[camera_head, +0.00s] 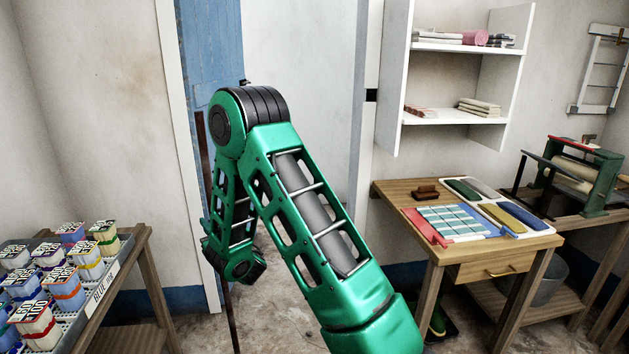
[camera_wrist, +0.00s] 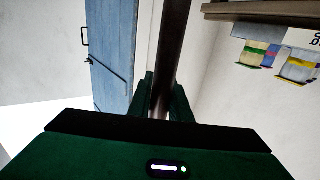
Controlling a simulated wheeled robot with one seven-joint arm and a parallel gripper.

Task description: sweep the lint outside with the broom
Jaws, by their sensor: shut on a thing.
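The broom's dark brown handle (camera_wrist: 170,45) runs up between the fingers of my gripper (camera_wrist: 162,98) in the wrist view. My gripper is shut on this handle. In the head view, thin brown lengths of the handle (camera_head: 233,318) show beside and below my folded green arm, standing near upright. The arm hides much of the handle there, and the fingers cannot be made out. The broom's head is out of sight in both views. I see no lint in either view.
A blue door (camera_head: 197,45) stands behind my arm; its latch side shows in the wrist view (camera_wrist: 112,45). A rack of labelled tubs (camera_head: 62,290) is at the left.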

